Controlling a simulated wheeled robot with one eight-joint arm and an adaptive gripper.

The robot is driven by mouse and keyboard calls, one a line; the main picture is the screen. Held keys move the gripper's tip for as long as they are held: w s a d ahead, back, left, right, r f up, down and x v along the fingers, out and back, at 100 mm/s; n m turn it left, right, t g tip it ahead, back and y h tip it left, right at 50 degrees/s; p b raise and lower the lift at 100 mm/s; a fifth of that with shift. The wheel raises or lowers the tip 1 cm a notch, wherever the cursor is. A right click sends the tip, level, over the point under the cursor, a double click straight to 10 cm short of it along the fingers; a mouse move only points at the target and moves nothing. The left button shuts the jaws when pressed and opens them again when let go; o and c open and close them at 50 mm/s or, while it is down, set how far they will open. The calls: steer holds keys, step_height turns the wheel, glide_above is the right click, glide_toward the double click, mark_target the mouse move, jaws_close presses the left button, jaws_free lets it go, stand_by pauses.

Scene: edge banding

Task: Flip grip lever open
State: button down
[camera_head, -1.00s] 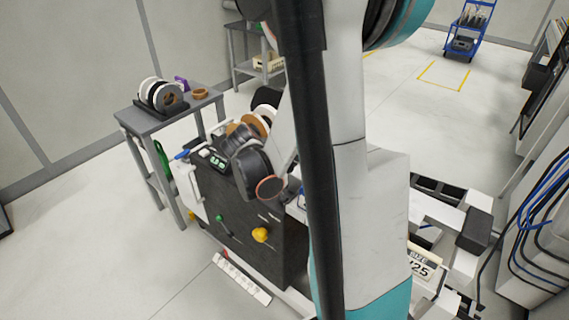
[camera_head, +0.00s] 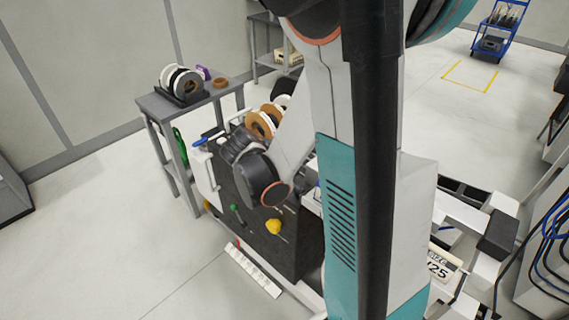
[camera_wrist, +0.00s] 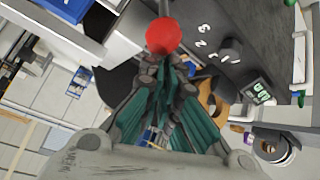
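A red ball knob (camera_wrist: 163,36) shows in the wrist view, just past the tips of my gripper (camera_wrist: 165,68). I take it for the end of the grip lever, but its stem is mostly hidden. The teal-padded fingers come together at their tips, with no clear gap there. The knob overlaps the tips in the picture, and I cannot tell whether they touch it. The dark edge banding machine (camera_head: 262,228) stands at the middle left in the head view. My arm covers part of it there and hides the gripper and the red knob.
A printed panel with a small display (camera_wrist: 257,92) lies at the wrist view's right.

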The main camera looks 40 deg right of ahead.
steer(key=shift+s+a+f, duration=0.2)
steer(key=shift+a+f, duration=0.05)
step_height(320, 180, up, 3)
steer(key=w+d+p, duration=0.2)
steer(key=a+f+p+v, duration=0.1)
steer(key=p+v, duration=0.1)
steer(key=v, duration=0.6)
steer(key=shift+a+r+p, duration=0.25)
steer(key=shift+a+p, duration=0.05)
steer(key=shift+a, duration=0.05)
steer(key=shift+a, duration=0.1)
